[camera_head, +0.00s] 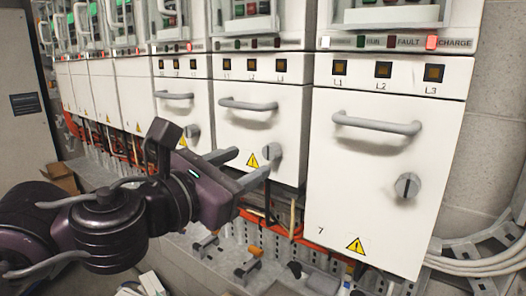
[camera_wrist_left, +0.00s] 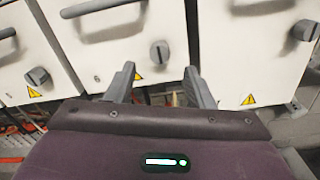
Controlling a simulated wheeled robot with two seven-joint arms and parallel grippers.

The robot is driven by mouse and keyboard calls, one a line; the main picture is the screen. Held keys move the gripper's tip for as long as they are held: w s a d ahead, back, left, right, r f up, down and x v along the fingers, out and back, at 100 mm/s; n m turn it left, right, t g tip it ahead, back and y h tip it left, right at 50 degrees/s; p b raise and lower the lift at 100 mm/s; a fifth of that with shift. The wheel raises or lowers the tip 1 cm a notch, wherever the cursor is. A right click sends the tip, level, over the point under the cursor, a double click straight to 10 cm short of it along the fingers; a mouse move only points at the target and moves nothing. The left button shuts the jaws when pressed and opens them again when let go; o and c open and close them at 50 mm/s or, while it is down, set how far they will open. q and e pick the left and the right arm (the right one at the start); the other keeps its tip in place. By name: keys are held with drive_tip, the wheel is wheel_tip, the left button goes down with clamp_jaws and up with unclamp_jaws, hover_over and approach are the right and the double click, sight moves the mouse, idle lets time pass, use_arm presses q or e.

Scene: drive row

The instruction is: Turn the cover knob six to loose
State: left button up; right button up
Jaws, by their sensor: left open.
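Cover six is the middle white panel (camera_head: 231,118), with a bar handle and a grey knob six (camera_head: 271,152) at its lower right. The knob's setting is too small to read. In the left wrist view, knob six (camera_wrist_left: 160,52) shows beyond the fingertips, in line with the gap between them, by the printed 6. My left gripper (camera_head: 251,161) is open and empty, its two grey fingers pointing at the lower part of cover six. It appears apart from the knob. My right gripper is out of view.
Cover seven (camera_head: 370,150), with its own handle and knob (camera_head: 407,186), stands to the right. More covers with handles run to the left. Under the covers is an open bay with orange cables (camera_head: 312,243) and clamps. Pale cables (camera_head: 480,260) run at lower right.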

sight(268, 153)
use_arm(q)
drive_tip(key=p+x, duration=0.1)
drive_tip(key=x, duration=0.6)
drive_tip(key=shift+f, duration=0.1)
drive_tip(key=c, duration=1)
